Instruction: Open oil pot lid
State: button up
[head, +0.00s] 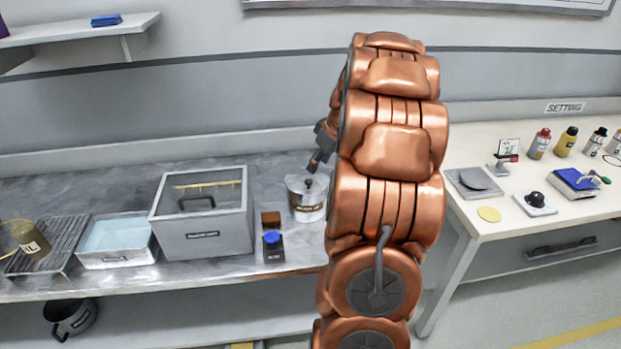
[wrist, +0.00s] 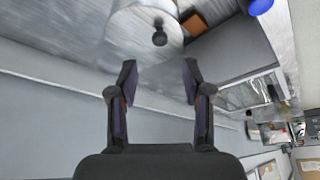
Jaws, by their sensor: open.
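The oil pot (head: 308,203) is a metal pot with a label, standing on the metal bench just left of my copper arm. Its lid (head: 306,188) is on, with a dark round knob on top. In the wrist view the lid (wrist: 137,40) and its knob (wrist: 160,38) show at the top, beyond the fingertips. My gripper (head: 316,162) is above the pot in the head view, partly hidden by my arm. In the wrist view my gripper (wrist: 158,80) is open, with nothing between its fingers and apart from the knob.
A large grey box (head: 205,238) is further left, then a tray of pale blue liquid (head: 116,254). A white table (head: 480,228) with bottles stands right.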

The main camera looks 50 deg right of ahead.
aim_at(309, 181)
jog(key=shift+p+x, duration=0.95)
jog(key=shift+x, duration=2.95)
grip_shut()
